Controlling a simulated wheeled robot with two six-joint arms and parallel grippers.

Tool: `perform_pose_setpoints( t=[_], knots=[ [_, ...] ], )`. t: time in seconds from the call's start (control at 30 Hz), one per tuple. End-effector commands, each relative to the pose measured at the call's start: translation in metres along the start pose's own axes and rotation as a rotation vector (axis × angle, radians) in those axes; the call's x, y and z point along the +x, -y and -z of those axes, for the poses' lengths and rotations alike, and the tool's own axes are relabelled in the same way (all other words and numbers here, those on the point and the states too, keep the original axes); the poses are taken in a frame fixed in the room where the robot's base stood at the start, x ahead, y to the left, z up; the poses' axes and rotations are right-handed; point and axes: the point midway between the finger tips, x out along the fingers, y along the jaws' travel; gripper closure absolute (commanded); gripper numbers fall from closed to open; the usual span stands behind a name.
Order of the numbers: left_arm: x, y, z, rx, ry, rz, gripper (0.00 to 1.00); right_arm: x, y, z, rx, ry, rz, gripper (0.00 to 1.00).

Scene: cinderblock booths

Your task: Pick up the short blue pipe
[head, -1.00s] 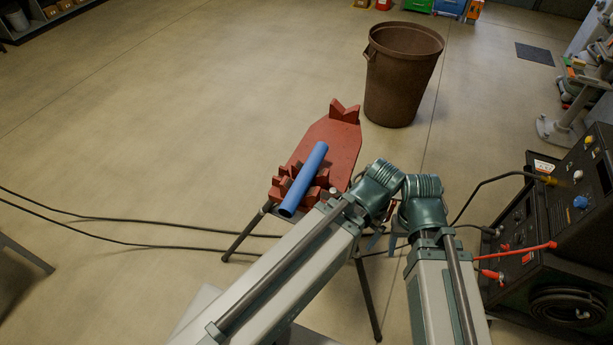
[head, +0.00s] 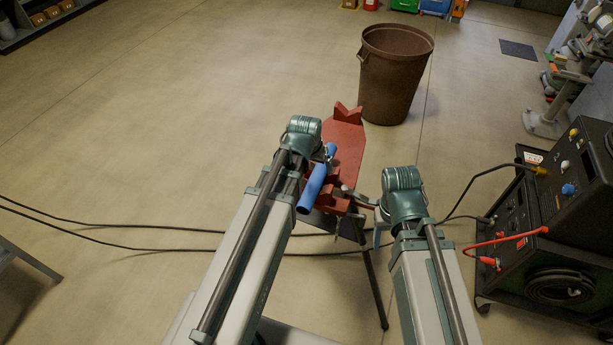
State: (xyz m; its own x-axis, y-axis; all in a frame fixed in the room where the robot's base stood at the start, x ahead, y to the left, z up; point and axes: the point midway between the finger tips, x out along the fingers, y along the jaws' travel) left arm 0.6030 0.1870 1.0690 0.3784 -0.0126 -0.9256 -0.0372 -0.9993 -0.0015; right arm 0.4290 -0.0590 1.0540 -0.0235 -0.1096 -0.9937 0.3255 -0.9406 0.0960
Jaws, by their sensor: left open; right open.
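The short blue pipe (head: 313,186) lies on the red stand (head: 346,150), in the raised red brackets near its front end. Its near end juts out past the brackets, and my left arm hides part of its left side. My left gripper (head: 326,156) is at the far end of the pipe, mostly hidden behind its own wrist. I cannot tell whether it touches the pipe. My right gripper (head: 374,222) is open and empty, to the right of the stand and apart from the pipe, partly hidden by its wrist.
A brown bin (head: 393,75) stands behind the stand. A black machine (head: 553,215) with a red cable is at the right. Black cables (head: 130,240) cross the floor under the stand.

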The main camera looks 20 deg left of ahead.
Motion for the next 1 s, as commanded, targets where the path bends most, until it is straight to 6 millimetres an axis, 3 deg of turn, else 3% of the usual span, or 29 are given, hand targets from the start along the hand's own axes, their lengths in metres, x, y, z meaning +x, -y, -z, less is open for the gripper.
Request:
perform_pose_setpoints(
  t=[0.27,0.8,1.0],
  knots=[
    [0.006,0.003,0.002,-0.004,-0.007,0.001,0.05,0.006,0.000,0.001,0.000,0.000,0.000,0.41],
    [0.081,0.003,0.002,-0.003,-0.006,0.001,0.05,0.074,0.007,0.004,-0.001,0.000,-0.001,0.41],
    [0.088,0.003,0.003,-0.003,-0.006,0.001,0.05,0.080,0.007,0.005,0.000,0.000,-0.001,0.41]
  ],
)
